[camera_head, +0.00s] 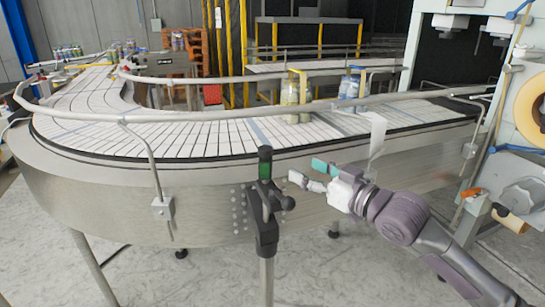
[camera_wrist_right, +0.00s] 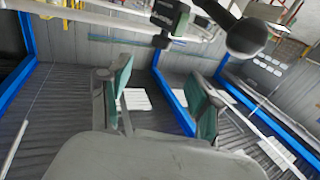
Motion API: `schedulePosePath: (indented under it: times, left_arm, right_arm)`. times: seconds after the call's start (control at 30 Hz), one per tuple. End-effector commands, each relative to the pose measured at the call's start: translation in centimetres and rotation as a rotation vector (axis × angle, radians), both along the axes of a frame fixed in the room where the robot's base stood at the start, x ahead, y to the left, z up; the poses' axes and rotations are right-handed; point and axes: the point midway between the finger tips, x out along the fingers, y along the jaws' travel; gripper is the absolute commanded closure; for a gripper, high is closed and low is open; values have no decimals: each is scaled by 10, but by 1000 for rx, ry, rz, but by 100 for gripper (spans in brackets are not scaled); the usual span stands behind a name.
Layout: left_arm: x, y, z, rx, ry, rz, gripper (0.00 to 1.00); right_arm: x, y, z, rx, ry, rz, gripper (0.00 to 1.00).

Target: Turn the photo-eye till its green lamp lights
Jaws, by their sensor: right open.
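The photo-eye (camera_head: 265,169) is a small dark upright housing on a black clamp and grey post in front of the conveyor. A green patch shows on its face; I cannot tell if this is a lit lamp. A dark handle with a round knob (camera_head: 287,203) sticks out below it. In the right wrist view the knob (camera_wrist_right: 246,37) is at the top, with the dark housing (camera_wrist_right: 168,14) to its left. My right gripper (camera_head: 307,172) is open and empty, just right of the photo-eye and apart from it. Its teal-padded fingers (camera_wrist_right: 163,90) show in the wrist view. My left gripper is out of view.
The curved conveyor (camera_head: 185,138) with its guide rails runs behind the post. Jars (camera_head: 290,95) and other containers stand on it. A machine with a yellow roll (camera_head: 531,108) stands at the right. The floor at the front left is clear.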

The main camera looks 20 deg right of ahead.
Motion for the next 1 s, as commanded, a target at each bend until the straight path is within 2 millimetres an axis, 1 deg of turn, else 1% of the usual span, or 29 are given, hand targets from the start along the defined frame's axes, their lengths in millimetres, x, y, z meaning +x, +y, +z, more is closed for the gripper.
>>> schedulePosePath:
  times: [0.07,0.17,0.27,0.4,0.6,0.7,0.83,1.0]
  left_arm:
    - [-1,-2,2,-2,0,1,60]
    - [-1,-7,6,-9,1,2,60]
    - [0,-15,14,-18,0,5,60]
    - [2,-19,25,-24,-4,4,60]
    - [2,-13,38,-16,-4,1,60]
    - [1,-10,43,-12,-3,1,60]
    - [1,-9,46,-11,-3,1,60]
    - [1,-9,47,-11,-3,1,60]
  right_arm:
    - [-2,5,7,0,-7,13,36]
    - [7,9,9,7,-7,13,36]
    - [21,17,11,7,-9,15,36]
    - [49,30,12,10,-7,16,36]
    - [87,46,11,8,-6,15,36]
    - [101,54,10,7,-6,15,36]
    - [114,59,8,6,-6,15,36]
    - [121,63,7,5,-6,16,36]
